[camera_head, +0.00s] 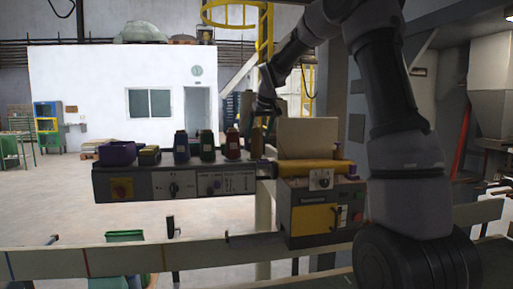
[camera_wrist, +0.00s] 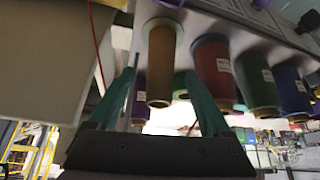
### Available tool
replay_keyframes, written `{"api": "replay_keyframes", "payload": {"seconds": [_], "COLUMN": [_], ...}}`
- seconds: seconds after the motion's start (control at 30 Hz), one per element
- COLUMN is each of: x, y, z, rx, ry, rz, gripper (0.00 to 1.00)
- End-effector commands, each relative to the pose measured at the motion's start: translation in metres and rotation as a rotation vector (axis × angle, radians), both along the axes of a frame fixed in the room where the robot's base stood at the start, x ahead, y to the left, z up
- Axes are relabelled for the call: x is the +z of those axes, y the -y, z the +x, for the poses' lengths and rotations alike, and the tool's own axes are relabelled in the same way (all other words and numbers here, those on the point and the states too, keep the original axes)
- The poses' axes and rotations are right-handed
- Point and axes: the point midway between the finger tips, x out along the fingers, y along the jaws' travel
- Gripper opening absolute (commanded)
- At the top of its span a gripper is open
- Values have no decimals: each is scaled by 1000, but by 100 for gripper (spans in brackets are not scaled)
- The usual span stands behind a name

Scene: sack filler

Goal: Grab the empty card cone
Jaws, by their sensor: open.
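A plain tan-brown cone (camera_wrist: 164,65) stands in a row of cones and looks like the empty card cone; I see no label on it. In the head view it shows at the row's right end (camera_head: 256,143). My gripper (camera_wrist: 163,95) is open. In the wrist view, which looks inverted, its two teal fingers lie either side of the brown cone's image, with nothing held. I cannot tell how far the fingertips are from it. In the head view my gripper (camera_head: 262,112) is just above and beside the brown cone, its fingers hard to make out.
A red cone (camera_head: 232,144), a green cone (camera_head: 207,146) and a blue cone (camera_head: 181,147) stand left of it on the grey control box (camera_head: 140,184). A beige panel (camera_head: 307,136) stands close on the right.

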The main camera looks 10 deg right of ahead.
Motion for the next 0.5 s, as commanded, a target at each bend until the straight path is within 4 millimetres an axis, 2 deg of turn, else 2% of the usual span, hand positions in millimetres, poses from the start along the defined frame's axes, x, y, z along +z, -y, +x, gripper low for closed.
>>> {"api": "replay_keyframes", "payload": {"seconds": [0.2,0.47,0.5], "x": [-28,-32,-32], "y": [-4,-5,-5], "z": [19,22,22], "rx": [0,-1,-1], "ry": [-3,0,0], "rz": [0,0,0], "gripper": [83,83,75]}}
